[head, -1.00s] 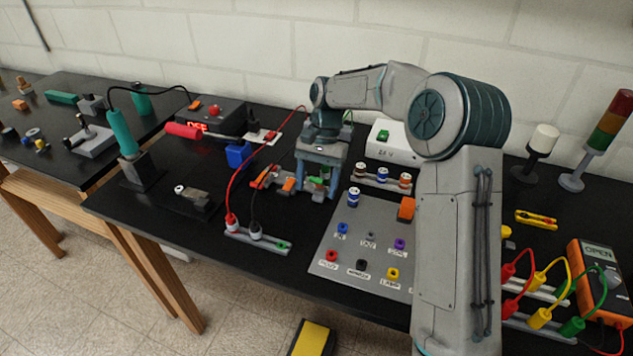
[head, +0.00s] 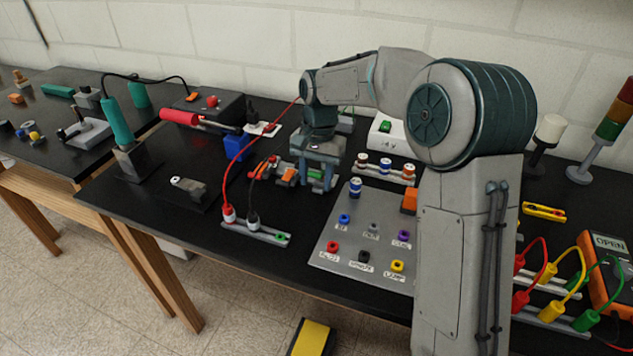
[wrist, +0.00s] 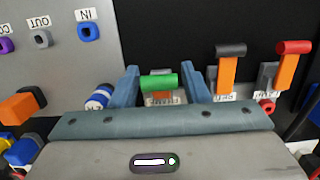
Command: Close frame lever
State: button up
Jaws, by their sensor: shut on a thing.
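A lever with a green handle (wrist: 160,83) stands between the two fingers of my gripper (wrist: 158,84) in the wrist view. The fingers are shut on it, one on each side. A small label below the handle is partly hidden and I cannot read it clearly. In the head view my gripper (head: 318,177) points down over the right end of the lever row, and green shows between its fingers. To the right in the wrist view stand an orange lever with a black handle (wrist: 230,50) and an orange lever with a red handle (wrist: 294,47).
A grey panel with coloured sockets (head: 330,226) lies in front of my gripper. A red cable (head: 240,150) arcs on the left to a plug strip (head: 262,234). A white box with a green button (head: 380,135) stands behind right. The black bench is bare in front of the levers.

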jog(key=t+b, duration=0.1)
jog(key=b, duration=0.1)
jog(key=f+t+h+b, duration=0.1)
jog(key=t+b, duration=0.1)
jog(key=b, duration=0.1)
jog(key=shift+s+a+f, duration=0.2)
jog(key=shift+s, duration=0.1)
jog(key=shift+t+h+b, duration=0.3)
jog(key=shift+t+b, duration=0.3)
jog(key=shift+b, duration=0.45)
jog(key=o, duration=1)
jog(key=shift+r, duration=0.1)
jog(key=v, duration=0.7)
jog(key=p+v, duration=0.1)
jog(key=v, duration=0.5)
jog(key=shift+s+r, duration=0.3)
